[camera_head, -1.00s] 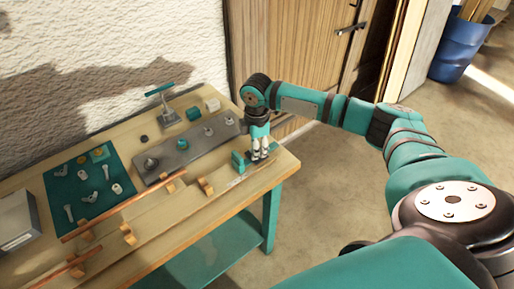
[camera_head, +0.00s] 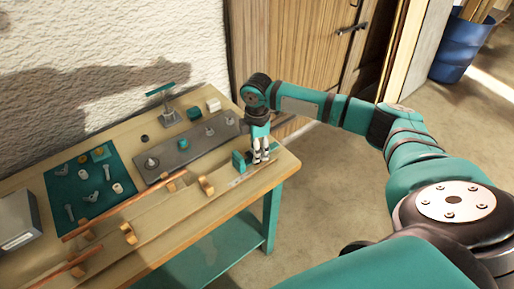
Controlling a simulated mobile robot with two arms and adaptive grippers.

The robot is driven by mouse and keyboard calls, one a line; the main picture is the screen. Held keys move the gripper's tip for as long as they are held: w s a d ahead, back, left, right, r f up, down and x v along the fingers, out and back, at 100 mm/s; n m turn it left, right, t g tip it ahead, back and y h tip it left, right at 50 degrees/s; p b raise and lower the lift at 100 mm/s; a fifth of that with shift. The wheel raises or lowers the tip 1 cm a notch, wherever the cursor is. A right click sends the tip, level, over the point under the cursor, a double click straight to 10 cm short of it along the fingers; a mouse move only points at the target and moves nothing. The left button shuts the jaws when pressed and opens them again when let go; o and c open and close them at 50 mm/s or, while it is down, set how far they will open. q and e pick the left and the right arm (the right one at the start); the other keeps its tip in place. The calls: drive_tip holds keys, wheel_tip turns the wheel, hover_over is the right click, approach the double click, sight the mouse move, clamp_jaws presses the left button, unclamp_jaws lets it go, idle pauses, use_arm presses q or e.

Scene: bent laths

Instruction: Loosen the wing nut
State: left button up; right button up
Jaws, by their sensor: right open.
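My right gripper (camera_head: 260,158) points down at the right end of the workbench, open, its fingertips close beside a small teal block (camera_head: 239,161). I cannot tell whether they touch it. A grey metal plate (camera_head: 168,157) with several round fittings on studs lies left of and behind the gripper. A teal mat (camera_head: 76,212) at the left holds small metal parts, among them a winged piece (camera_head: 93,196) that looks like a wing nut. No wing nut shows clearly at the fingertips; the parts there are too small to tell. My left gripper is not in view.
Long thin laths (camera_head: 125,201) run along the front of the workbench (camera_head: 165,222) between wooden blocks (camera_head: 206,186). A teal-topped stand (camera_head: 166,99) is at the back, a grey box (camera_head: 17,222) at the left. A blue bin (camera_head: 456,47) stands far off on open floor.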

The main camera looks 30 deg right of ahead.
wheel_tip(320, 180, up, 12)
idle(0.5)
